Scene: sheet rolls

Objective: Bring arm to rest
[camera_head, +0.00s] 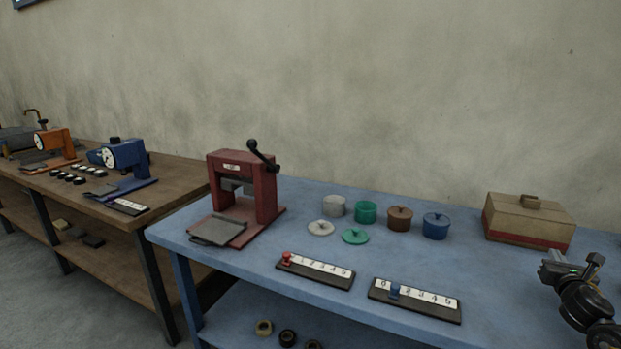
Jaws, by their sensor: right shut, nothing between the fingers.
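My right gripper (555,271) is at the right edge of the head view, over the right part of the blue table (240,269). It is shut with nothing in it. My dark right arm (590,308) runs down from it to the lower right corner. The gripper is in front of the tan box and apart from it. My left gripper is not in view.
The blue table holds a red roller press (262,190), several small pots, two lids, two numbered strips (315,270) with pegs, and a tan box (530,221). A wooden bench (170,187) with orange and blue machines stands left.

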